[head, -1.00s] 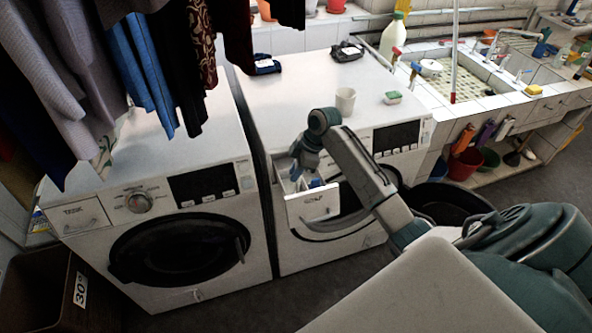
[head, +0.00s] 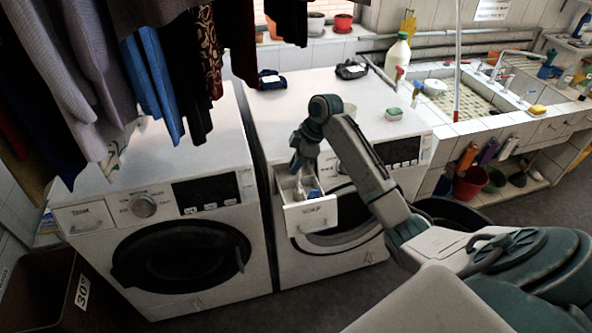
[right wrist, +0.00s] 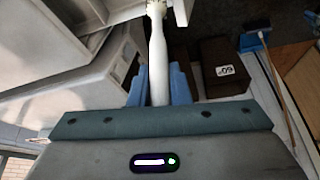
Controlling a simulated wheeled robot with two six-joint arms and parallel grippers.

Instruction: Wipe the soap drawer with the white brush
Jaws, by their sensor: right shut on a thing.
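The soap drawer (head: 310,214) is pulled out of the front of the right washing machine, and its open top shows in the head view. My right gripper (head: 297,166) is just above the drawer's left back part, pointing down. In the right wrist view, its blue fingers (right wrist: 158,84) are shut on the handle of the white brush (right wrist: 158,62). The brush reaches down at the drawer in the head view (head: 299,190). Its bristle end is at the picture's top edge in the wrist view, and contact with the drawer is unclear. My left gripper is out of view.
A second washing machine (head: 150,215) stands at the left under hanging clothes (head: 150,75). A green-and-white sponge (head: 394,113) and dark cloth items (head: 351,70) lie on the right machine. A tiled sink (head: 470,95) is at the right. A dark basin (head: 452,213) stands on the floor.

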